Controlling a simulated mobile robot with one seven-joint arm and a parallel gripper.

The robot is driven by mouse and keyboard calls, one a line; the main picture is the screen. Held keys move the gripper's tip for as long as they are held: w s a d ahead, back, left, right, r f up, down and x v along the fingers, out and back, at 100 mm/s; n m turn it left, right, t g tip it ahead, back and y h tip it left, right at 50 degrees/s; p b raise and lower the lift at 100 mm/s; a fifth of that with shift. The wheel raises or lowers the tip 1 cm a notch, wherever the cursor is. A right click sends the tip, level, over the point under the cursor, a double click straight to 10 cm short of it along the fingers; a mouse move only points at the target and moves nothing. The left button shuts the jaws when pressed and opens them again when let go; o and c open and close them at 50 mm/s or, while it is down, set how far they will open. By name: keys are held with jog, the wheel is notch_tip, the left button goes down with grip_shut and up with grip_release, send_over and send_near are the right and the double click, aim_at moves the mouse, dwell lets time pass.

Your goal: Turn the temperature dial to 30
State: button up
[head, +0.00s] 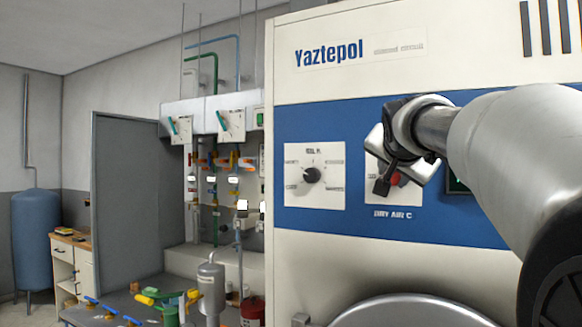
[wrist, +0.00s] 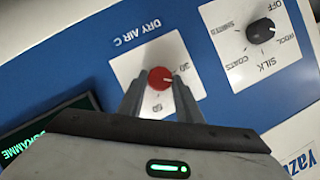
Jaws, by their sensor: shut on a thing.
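The temperature dial is a round red knob (wrist: 160,77) on a white plate (wrist: 130,68) marked "DRY AIR C". The plate appears upside down in the wrist view, with small numbers around the knob that are hard to read. My gripper (wrist: 161,88) is shut on the red knob, with one finger on either side of it. A short pale mark shows on the knob's face; its exact setting is unclear.
A second plate with a black knob (head: 312,174) sits left of my gripper on the blue band; it also shows in the wrist view (wrist: 261,31). A dark green-lit display (wrist: 45,125) lies beside the dial plate. A round door (head: 415,312) is below.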

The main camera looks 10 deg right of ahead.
jog(key=shift+w+a+n+g+h, duration=0.15)
jog(key=shift+n+g+h, duration=0.4)
jog(key=shift+n, duration=0.6)
jog(key=shift+a+n+g+h, duration=0.15)
jog(key=shift+n+g+h, duration=0.4)
jog(key=shift+n, duration=0.6)
jog(key=o, duration=1)
jog(key=shift+o, duration=0.2)
jog(key=shift+r, duration=0.1)
jog(key=b+v, duration=0.1)
jog(key=v, duration=1.6)
jog(key=shift+a, duration=0.3)
